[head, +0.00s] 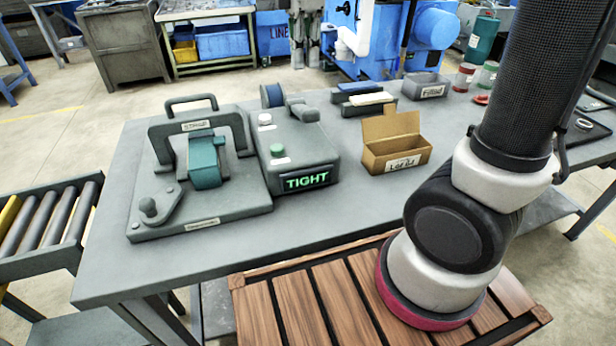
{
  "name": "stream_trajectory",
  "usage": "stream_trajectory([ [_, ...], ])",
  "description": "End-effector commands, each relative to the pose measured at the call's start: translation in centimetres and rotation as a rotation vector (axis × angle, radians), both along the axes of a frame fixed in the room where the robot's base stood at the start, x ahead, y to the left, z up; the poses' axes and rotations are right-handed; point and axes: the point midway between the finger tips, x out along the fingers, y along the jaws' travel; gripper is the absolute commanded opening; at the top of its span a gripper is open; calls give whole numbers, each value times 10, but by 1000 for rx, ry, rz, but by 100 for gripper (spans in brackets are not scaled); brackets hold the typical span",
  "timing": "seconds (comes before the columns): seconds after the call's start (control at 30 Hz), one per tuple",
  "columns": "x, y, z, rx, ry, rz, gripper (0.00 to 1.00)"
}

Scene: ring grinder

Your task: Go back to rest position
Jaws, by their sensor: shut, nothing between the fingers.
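My gripper is not in view; only links of my arm show at the right, in front of the table's right part. The grey table (305,236) carries a grey fixture (225,208) with an arched frame and a teal block (205,165) under the arch. Beside it stands a grey unit (296,160) whose display (307,181) reads "TIGHT" in green. It has a green button (277,150) and a white button (265,119).
An open cardboard box (397,158) stands right of the unit. Behind it are a grey labelled bin (425,87) and blue and cream blocks (365,100). Small jars (464,77) stand far right. A roller conveyor (42,225) is at left. The table's front strip is clear.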

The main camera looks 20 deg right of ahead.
Motion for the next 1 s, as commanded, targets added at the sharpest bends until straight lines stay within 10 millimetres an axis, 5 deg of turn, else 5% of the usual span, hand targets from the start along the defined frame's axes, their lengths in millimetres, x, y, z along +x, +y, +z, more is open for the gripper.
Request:
stream_trajectory([
  [0.67,0,0,0,0,0,-9,0],
  [0.87,4,1,-4,-2,-19,-217,0],
  [1.0,-11,-8,-22,-13,-23,-481,0],
])
